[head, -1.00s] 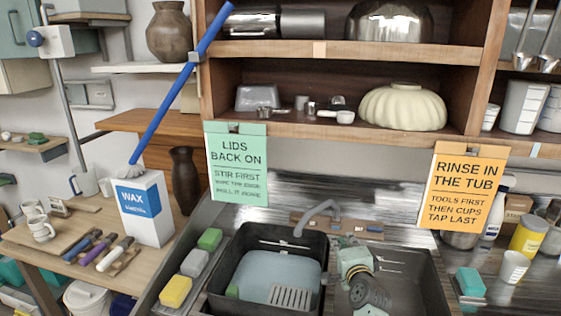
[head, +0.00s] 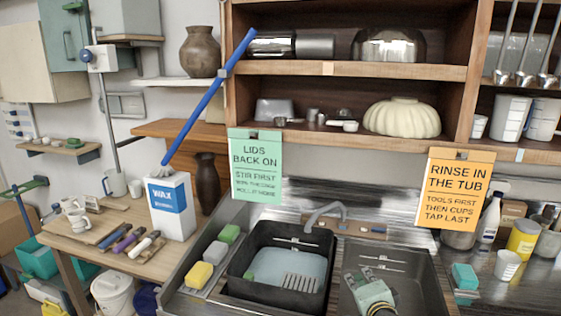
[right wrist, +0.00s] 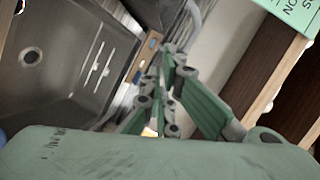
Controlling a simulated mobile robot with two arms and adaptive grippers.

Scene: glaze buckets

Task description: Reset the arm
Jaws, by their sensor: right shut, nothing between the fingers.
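My right gripper (head: 362,278) is the green one at the bottom of the head view, in front of the right-hand sink basin (head: 424,290). Its fingers also show in the right wrist view (right wrist: 172,68), where they come together at the tips with nothing between them. It is shut and empty. The rest of my right arm is cut off by the bottom edge of the head view. My left gripper does not show in either view.
A black tub (head: 239,272) with bluish water sits left of my right gripper. A tap (head: 325,212) rises behind. A wax box (head: 171,207) with a blue-handled brush (head: 208,100) stands on the left bench. Shelves and two hanging signs, green (head: 255,168) and orange (head: 456,190), are above.

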